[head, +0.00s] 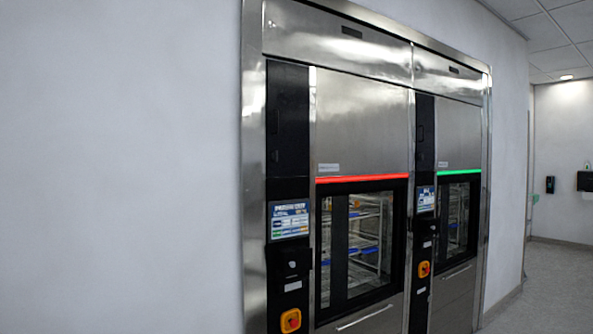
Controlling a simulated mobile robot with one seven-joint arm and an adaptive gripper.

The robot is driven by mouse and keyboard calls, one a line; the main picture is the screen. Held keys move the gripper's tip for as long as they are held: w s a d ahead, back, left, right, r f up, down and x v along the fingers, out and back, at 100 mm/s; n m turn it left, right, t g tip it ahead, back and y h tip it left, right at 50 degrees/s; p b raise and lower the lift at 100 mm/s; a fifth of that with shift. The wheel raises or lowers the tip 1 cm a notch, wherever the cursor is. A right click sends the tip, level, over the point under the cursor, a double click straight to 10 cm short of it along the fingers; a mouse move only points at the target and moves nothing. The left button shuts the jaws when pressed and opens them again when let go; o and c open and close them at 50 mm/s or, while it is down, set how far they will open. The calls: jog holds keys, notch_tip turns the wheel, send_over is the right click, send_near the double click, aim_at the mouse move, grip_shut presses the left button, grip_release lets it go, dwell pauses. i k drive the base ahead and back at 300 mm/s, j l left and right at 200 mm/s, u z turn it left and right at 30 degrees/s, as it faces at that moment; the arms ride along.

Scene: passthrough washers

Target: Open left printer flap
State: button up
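Two steel washers stand side by side in a steel frame in the wall. The left washer (360,115) has a tall black control column (287,170) on its left side. That column carries a lit screen (290,220), a black panel (290,262) with a small light mark below it, and an orange-and-yellow switch (290,321) at the bottom. I cannot tell which black part of the column is the printer flap or whether it is open. My gripper is not in view.
The left washer's glass door (357,250) shows racks inside and has a red light bar (361,179) above it. The right washer (459,125) has a green light bar (459,171). A bare wall (120,170) fills the left, and open floor (550,280) lies at right.

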aim_at(290, 261)
jog(key=i+l, duration=0.25)
jog(key=i, duration=0.35)
jog(key=i+l+z, duration=0.1)
jog(key=i+l, duration=0.15)
jog(key=i, duration=0.35)
jog(key=i+l+z, duration=0.1)
jog(key=i, duration=0.5)
jog(key=i+l, duration=0.25)
jog(key=i, duration=0.4)
jog(key=i+l+z, duration=0.15)
jog(key=i+l, duration=0.45)
jog(key=i, duration=0.15)
jog(key=i+l, duration=0.2)
jog(key=l, duration=0.15)
jog(key=i+l+z, duration=0.1)
jog(key=l, duration=0.25)
jog(key=i+l, duration=0.1)
jog(key=l, duration=0.3)
jog(key=i+l, duration=0.1)
jog(key=l, duration=0.35)
jog(key=i+l, duration=0.1)
jog(key=l, duration=0.3)
jog(key=u, duration=0.7)
